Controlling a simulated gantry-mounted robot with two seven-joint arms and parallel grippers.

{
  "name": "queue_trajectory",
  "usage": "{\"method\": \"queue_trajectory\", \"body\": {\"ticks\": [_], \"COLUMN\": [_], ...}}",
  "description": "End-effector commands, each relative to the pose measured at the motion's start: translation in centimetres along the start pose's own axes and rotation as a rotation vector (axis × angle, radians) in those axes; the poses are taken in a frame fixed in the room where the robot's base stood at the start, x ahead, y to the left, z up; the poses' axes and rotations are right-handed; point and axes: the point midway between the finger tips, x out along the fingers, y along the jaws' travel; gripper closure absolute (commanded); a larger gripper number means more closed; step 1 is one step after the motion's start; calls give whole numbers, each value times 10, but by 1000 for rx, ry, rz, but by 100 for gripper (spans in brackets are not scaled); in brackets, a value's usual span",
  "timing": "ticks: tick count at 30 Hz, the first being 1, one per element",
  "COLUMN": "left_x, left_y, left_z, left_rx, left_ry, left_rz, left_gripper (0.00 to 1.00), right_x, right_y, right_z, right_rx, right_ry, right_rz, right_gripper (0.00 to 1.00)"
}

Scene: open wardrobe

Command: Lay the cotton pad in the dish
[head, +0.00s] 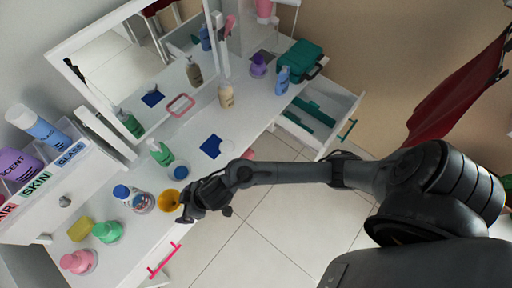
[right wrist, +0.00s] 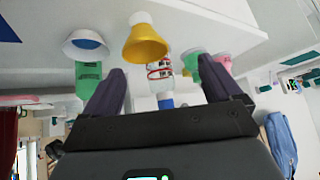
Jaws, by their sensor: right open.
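A round white disc (head: 227,147), which looks like the cotton pad, lies on the counter beside a dark blue square cloth (head: 211,146). A yellow flared cup or dish (head: 169,200) stands near the counter's front edge; it also shows upside down in the right wrist view (right wrist: 146,45). A white dish with blue inside (right wrist: 84,46) stands beside it. I cannot tell which of these is the task's dish. My right gripper (head: 186,214) is at the counter edge beside the yellow one, open and empty; its fingers (right wrist: 161,85) are apart. My left gripper is out of view.
A mirror (head: 130,65) rises behind. An open drawer (head: 318,112) juts out at the right.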

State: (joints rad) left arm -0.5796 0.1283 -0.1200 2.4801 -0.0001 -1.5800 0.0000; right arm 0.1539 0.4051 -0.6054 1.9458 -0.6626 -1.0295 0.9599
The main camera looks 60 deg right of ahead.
Motion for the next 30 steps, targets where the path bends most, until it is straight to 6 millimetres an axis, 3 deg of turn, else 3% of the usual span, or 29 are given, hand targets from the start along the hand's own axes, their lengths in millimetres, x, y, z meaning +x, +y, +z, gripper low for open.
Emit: {"method": "queue_trajectory", "body": {"ticks": [2,5,9,15,21,30], "left_x": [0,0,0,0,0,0], "left_y": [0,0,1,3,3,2], "left_z": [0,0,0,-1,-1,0], "left_rx": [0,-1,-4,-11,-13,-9], "left_ry": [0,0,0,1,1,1], "left_rz": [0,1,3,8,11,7], "left_gripper": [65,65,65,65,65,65], "right_x": [-22,-53,-96,-145,-166,-167], "right_y": [-1,14,39,58,62,63], "right_z": [11,33,79,137,161,162], "right_rx": [44,97,171,244,267,267], "right_ry": [7,-29,-136,-284,-346,-350], "right_rz": [45,119,197,241,247,247], "right_gripper": [9,9,9,9,9,9]}}
